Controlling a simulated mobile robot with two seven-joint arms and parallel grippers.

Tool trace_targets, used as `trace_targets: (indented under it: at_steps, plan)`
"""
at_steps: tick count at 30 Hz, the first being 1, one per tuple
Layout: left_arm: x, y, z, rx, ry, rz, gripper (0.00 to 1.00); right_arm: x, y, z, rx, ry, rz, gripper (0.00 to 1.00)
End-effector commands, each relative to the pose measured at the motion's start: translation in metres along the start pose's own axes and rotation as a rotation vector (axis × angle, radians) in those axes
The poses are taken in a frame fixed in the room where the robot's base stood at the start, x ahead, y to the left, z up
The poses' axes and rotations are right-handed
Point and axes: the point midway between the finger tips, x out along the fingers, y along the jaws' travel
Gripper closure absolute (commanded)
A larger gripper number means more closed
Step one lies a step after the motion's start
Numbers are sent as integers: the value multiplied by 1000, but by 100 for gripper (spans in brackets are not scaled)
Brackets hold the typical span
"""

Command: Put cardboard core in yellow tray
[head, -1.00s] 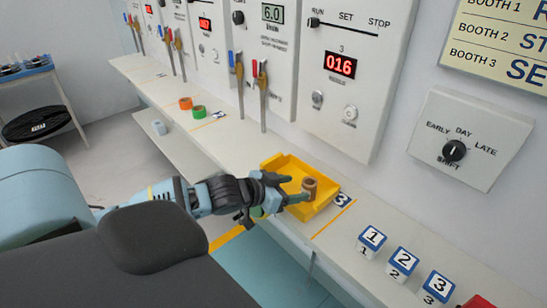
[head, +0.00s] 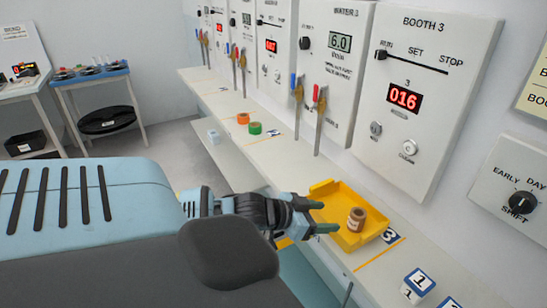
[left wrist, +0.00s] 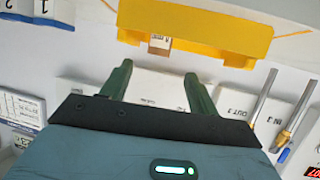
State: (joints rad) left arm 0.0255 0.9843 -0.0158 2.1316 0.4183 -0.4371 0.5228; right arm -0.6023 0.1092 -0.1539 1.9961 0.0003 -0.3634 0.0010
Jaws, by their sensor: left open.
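The brown cardboard core (head: 356,219) stands upright in the yellow tray (head: 326,188) on the shelf below booth 3. My left gripper (head: 326,218) is open and empty, with its green fingers at the tray's near left side, apart from the core. In the left wrist view the left gripper (left wrist: 158,88) has its two green fingers spread. The yellow tray (left wrist: 200,38) shows beyond them, with a small part of the core (left wrist: 159,44) visible at its opening. My right gripper is not in view.
An orange roll (head: 243,118) and a green roll (head: 255,128) sit farther along the shelf. Numbered blue-and-white blocks (head: 418,284) stand at the right. Booth panels (head: 405,100) rise behind the shelf. A side table (head: 95,75) is at the far left.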

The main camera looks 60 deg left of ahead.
Motion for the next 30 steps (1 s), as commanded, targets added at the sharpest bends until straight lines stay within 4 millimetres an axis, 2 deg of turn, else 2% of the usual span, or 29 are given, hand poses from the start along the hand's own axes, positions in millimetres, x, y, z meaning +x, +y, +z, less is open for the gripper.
trace_targets:
  at_steps: [2, 5, 8, 9, 11, 12, 15, 18, 21, 24, 27, 30]
  plan:
    - [0, 1, 5, -3, -5, 0, 40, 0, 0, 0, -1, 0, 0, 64]
    - [-1, 10, 32, -18, -32, -1, 40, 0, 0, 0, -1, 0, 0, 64]
    - [-7, 29, 86, -40, -87, -5, 40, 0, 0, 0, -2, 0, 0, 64]
    - [-11, 41, 112, -50, -115, -7, 40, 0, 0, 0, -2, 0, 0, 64]
    - [-21, 61, 152, -61, -162, -11, 40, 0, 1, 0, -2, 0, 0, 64]
    - [-30, 75, 178, -68, -194, -14, 40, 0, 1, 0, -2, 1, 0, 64]
    - [-54, 115, 236, -82, -274, -19, 40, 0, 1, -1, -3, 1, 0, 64]
    - [-83, 158, 283, -93, -352, -23, 40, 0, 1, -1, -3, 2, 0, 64]
    - [-110, 195, 316, -100, -419, -25, 40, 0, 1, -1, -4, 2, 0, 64]
    - [-129, 222, 335, -100, -466, -24, 40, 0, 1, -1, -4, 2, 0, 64]
    - [-140, 238, 345, -100, -492, -24, 40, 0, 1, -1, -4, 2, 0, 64]
    - [-144, 244, 348, -98, -503, -23, 40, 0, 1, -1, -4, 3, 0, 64]
